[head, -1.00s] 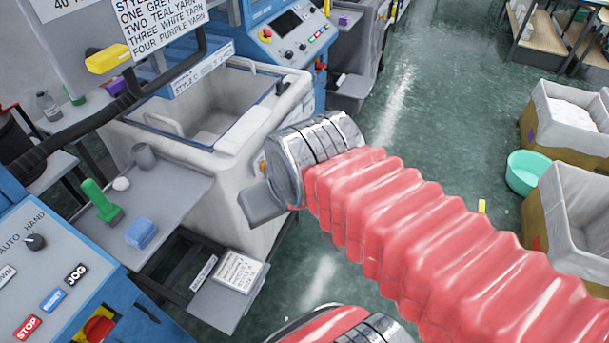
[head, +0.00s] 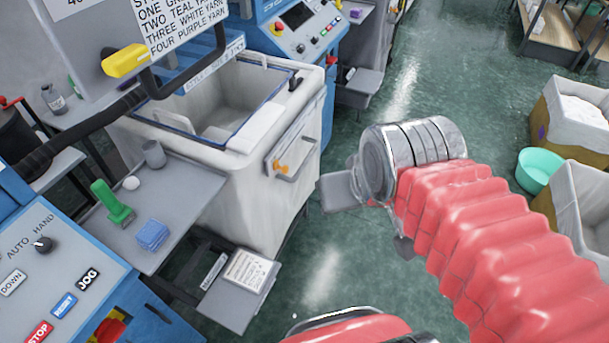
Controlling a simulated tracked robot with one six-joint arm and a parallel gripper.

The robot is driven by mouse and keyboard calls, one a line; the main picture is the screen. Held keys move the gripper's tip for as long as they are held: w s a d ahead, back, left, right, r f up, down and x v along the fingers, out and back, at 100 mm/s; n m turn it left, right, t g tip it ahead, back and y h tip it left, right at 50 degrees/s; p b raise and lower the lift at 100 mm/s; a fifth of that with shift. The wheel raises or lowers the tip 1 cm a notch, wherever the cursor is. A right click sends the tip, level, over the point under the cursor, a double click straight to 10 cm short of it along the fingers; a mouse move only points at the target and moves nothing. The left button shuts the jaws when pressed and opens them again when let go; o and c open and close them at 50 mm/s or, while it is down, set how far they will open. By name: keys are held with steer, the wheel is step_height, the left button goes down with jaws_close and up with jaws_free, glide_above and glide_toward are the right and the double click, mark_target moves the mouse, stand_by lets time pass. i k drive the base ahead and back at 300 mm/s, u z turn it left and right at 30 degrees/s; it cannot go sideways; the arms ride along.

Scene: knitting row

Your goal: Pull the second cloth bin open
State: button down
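A white cloth bin (head: 245,170) with a blue-edged open top stands left of the middle, beside the machine. Its front face carries a grey bar handle (head: 300,152) with an orange piece (head: 281,168) at its left end. I cannot tell whether this is the second bin. My gripper (head: 338,190) is right of the bin's front face, apart from the handle. Only one grey finger part shows clearly; the rest of the gripper is hidden behind my wrist, so its opening cannot be told.
A grey shelf (head: 185,195) holds a green-handled brush (head: 112,205), a blue block (head: 152,235) and a cup. A control panel (head: 35,270) stands at lower left. Lined boxes (head: 572,115) and a teal tub (head: 538,170) are at right.

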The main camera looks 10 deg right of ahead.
mark_target(257, 206)
steer(key=z, duration=0.05)
steer(key=i, duration=0.7)
steer(key=u, duration=1.1)
